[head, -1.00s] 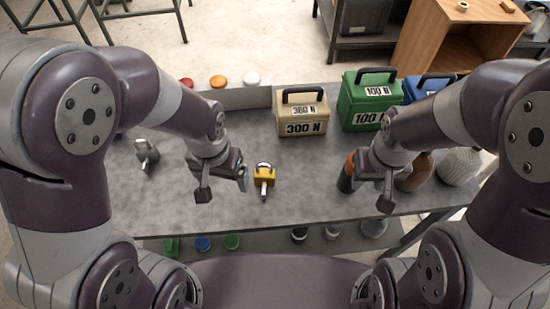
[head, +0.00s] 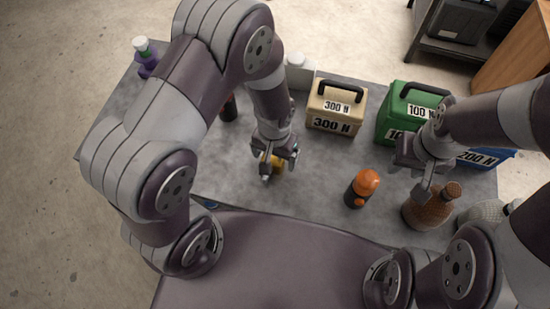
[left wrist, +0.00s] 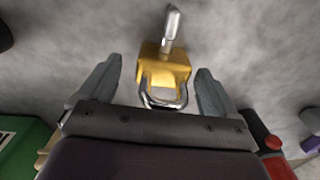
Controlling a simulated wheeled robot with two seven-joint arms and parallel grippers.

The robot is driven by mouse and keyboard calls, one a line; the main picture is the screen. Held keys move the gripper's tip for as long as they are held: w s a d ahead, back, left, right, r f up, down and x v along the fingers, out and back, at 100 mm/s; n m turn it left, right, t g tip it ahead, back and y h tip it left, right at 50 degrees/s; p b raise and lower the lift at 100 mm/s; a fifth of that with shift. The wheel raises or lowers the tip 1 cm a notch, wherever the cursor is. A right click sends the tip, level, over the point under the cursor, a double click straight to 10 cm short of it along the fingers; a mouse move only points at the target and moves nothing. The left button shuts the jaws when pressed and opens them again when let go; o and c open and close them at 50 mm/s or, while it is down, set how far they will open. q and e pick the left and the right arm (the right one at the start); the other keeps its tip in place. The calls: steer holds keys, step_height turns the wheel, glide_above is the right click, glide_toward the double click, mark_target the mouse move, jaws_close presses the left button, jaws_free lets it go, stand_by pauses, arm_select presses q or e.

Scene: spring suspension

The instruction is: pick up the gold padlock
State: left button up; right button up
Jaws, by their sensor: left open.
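The gold padlock (head: 277,161) lies on the grey table (head: 230,180), mostly hidden under my left gripper (head: 276,160) in the head view. In the left wrist view the padlock (left wrist: 164,70) lies between the two fingers of my left gripper (left wrist: 157,85), with space on both sides. Its silver shackle points toward the palm, and a key with a silver head sticks out of the far end. The left gripper is open. My right gripper (head: 418,180) hangs over the right part of the table; its jaw opening is not clear.
A tan 300 N box (head: 334,108) and a green 100 N box (head: 398,118) stand behind. An orange-topped dark bottle (head: 362,188) and a brown flask (head: 432,208) stand to the right. The table around the padlock is clear.

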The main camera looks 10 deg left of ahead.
arm_select(q)
steer(key=shift+s+a+f, duration=0.15)
steer(key=shift+a+f, duration=0.15)
steer(key=shift+f, duration=0.5)
steer(key=shift+d, duration=0.15)
steer(key=c, duration=1)
steer(key=shift+c, duration=1.3)
steer(key=shift+r, duration=0.15)
